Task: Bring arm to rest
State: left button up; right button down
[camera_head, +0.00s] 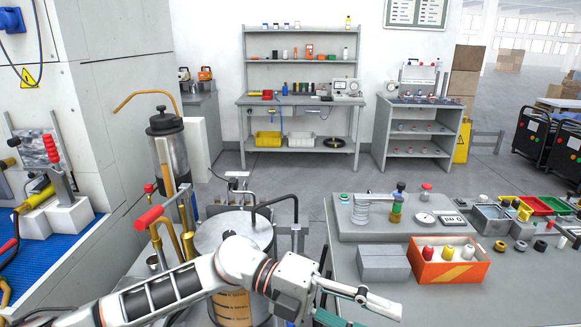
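My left arm comes in from the lower left and reaches across the bottom of the head view, in front of the metal vessel (232,236). My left gripper (378,317) is at the bottom centre, over the near left part of the grey worktable (440,304). Its two pale fingers with green pads point right and stand apart, with nothing seen between them. The lower finger is partly cut off by the bottom edge. My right gripper is not in view.
A grey box (383,262) and an orange bin (449,262) with several small bottles stand on the worktable just beyond my gripper. A red-handled lever (150,218) and pipes rise beside the vessel. Shelves (300,100) stand at the back wall. Open floor lies between.

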pick_arm(q)
jog(key=w+a+r+n+t+h, duration=0.25)
jog(key=w+n+t+h, duration=0.45)
jog(key=n+t, duration=0.55)
jog(key=w+a+f+n+t+y, duration=0.5)
jog(key=a+f+n+t+y, duration=0.45)
jog(key=a+f+n, duration=0.45)
jog(key=s+a+f+n+g+y, duration=0.1)
jog(key=s+a+f+n+y, duration=0.2)
jog(key=f, duration=0.6)
jog(key=s+a+f+n+g+y, duration=0.2)
jog(key=s+a+f+n+y, duration=0.1)
jog(key=s+a+f, duration=0.4)
jog(key=s+a+f+n+g+y, duration=0.1)
jog(key=s+a+f+n+y, duration=0.2)
jog(key=s+a+f, duration=0.3)
notch_tip(320, 180, down, 5)
jog(key=shift+a+r+y, duration=0.15)
jog(key=shift+a+y, duration=0.25)
jog(key=shift+y, duration=0.15)
jog(key=shift+n, duration=0.25)
